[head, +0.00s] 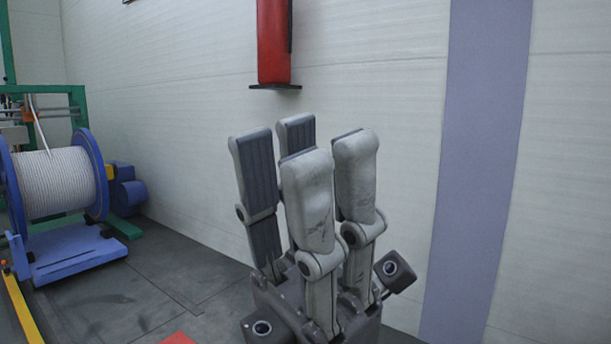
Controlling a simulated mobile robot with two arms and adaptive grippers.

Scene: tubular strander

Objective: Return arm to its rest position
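My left gripper (305,165) stands upright in the middle of the head view, its grey fingers pointing up. The fingers with dark ribbed pads on the left are apart from the pale fingers on the right, so it is open. I see nothing held between them. Its dark base is at the bottom of the picture, and my arm behind it is mostly hidden. My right gripper is not in view.
A pale panelled wall (400,75) with a purple vertical band (478,150) stands behind the gripper. A red object (273,45) hangs above the fingers. At the left are a blue-flanged spool (93,170) and a green frame (77,100). Grey floor (190,275) lies clear between.

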